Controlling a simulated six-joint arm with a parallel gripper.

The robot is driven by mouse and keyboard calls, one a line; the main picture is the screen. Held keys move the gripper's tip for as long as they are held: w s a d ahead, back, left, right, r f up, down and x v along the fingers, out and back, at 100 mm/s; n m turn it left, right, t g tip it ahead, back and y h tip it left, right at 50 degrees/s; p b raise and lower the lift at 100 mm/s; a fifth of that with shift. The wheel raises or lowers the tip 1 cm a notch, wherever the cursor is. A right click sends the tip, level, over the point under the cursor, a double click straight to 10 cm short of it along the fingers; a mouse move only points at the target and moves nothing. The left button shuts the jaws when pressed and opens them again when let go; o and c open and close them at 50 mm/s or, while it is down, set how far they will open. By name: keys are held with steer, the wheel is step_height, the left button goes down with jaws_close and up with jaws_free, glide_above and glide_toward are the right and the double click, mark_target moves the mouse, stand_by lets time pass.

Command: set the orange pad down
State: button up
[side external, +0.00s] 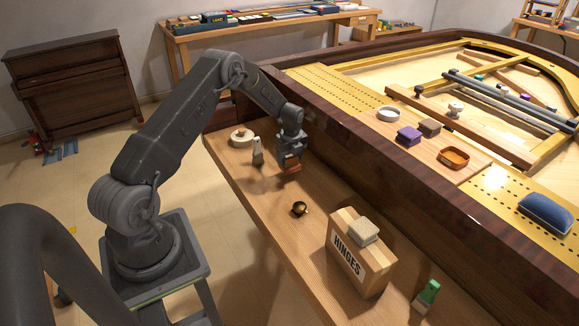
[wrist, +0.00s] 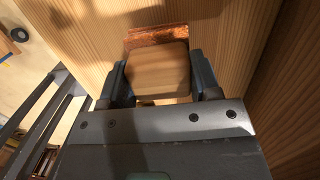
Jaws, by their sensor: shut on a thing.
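My gripper (side external: 291,162) is over the far part of the long wooden ledge (side external: 285,240), pointing down. It is shut on the orange pad (side external: 292,168), seen as a small orange-brown patch between the fingers. In the wrist view the pad is a pale wooden block (wrist: 158,72) with a rough orange-brown strip (wrist: 156,36) along its far edge. My gripper's fingers (wrist: 158,78) press on its left and right sides. I cannot tell whether the pad touches the wood below.
A brass knob (side external: 299,208), a HINGES box (side external: 345,262) and a green-handled brush (side external: 428,293) lie nearer. The dark piano rim (side external: 400,180) rises on the right.

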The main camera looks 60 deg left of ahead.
mark_target(289, 166)
steer(key=shift+f, duration=2)
steer(key=shift+f, duration=0.1)
steer(key=o, duration=0.9)
